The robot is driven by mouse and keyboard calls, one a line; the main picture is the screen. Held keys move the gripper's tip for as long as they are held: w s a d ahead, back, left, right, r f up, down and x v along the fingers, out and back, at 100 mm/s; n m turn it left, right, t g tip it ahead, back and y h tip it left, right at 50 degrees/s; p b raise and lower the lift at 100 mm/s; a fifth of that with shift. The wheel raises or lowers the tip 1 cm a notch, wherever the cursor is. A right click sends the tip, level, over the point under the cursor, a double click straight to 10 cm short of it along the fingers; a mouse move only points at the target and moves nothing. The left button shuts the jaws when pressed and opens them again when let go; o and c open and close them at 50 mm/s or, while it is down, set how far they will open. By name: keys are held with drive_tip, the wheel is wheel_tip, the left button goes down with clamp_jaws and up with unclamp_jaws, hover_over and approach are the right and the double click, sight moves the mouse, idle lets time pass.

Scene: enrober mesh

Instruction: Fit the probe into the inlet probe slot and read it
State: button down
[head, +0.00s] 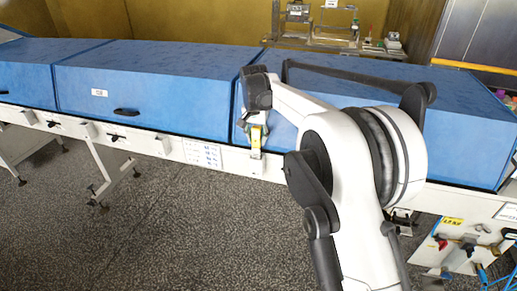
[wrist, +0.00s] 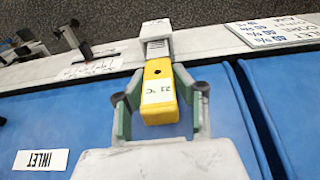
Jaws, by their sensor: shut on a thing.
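The yellow probe (wrist: 158,78) is between the green-padded fingers of my gripper (wrist: 160,112) in the wrist view. A small display on the probe seems to read 23 °C, though the digits are blurred. Its far end meets a grey-and-white holder (wrist: 156,32) on the white rail; I cannot tell how deep it sits. In the head view the probe (head: 256,134) is small, under my gripper (head: 258,118), at the rail in front of the blue covers. An upside-down INLET label (wrist: 41,160) lies on the blue cover at lower left in the wrist view.
Long blue covers (head: 150,85) run along the machine above the white rail (head: 215,155). A printed settings sheet (head: 202,153) is on the rail left of the probe; it also shows in the wrist view (wrist: 274,31). Speckled floor (head: 170,235) in front is open.

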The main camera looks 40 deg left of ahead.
sight(257, 147)
drive_tip(key=shift+f, duration=2)
drive_tip(key=shift+f, duration=0.2)
drive_tip(key=c, duration=1.4)
unclamp_jaws()
drive_tip(key=shift+r, duration=0.2)
drive_tip(key=r, duration=0.4)
drive_tip(key=s+r, duration=0.1)
drive_tip(key=r, duration=0.7)
drive_tip(key=shift+s+d, duration=0.15)
drive_tip(key=shift+d, duration=0.2)
